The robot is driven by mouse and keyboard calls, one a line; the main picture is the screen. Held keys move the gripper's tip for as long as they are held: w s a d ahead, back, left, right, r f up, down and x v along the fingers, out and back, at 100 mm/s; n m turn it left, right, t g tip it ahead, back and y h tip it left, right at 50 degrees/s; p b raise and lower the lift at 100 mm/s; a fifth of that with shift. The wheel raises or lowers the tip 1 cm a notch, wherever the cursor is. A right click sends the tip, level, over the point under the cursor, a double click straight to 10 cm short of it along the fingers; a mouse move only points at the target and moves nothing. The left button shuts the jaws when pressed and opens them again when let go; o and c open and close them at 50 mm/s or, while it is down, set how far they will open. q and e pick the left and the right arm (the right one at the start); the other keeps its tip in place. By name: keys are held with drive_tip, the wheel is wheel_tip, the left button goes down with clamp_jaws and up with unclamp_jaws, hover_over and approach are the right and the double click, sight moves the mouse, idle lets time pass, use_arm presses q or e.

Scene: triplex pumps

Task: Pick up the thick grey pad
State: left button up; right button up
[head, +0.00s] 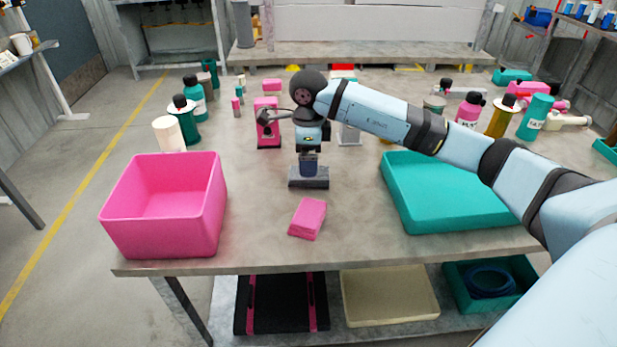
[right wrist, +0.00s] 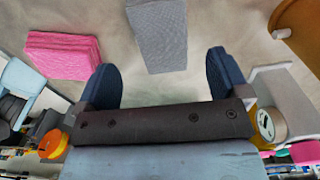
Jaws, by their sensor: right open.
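The thick grey pad (head: 309,184) lies flat on the table near its middle, directly below my right gripper (head: 309,168). In the right wrist view the pad (right wrist: 158,35) shows its textured grey face, ahead of and between the two blue fingertips of my open right gripper (right wrist: 165,75). The fingers are apart and empty. The head view does not show clearly how far above the pad they are. My left gripper is not in view.
A pink pad (head: 307,217) lies in front of the grey pad; it also shows in the right wrist view (right wrist: 62,55). A pink bin (head: 165,240) stands at left, a teal tray (head: 450,205) at right. Pink and white equipment stands behind the gripper.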

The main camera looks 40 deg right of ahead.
wheel_tip(320, 180, down, 5)
drive_tip(key=shift+w+d+f+b, duration=0.15)
drive_tip(key=shift+b, duration=0.45)
drive_tip(key=c, duration=1)
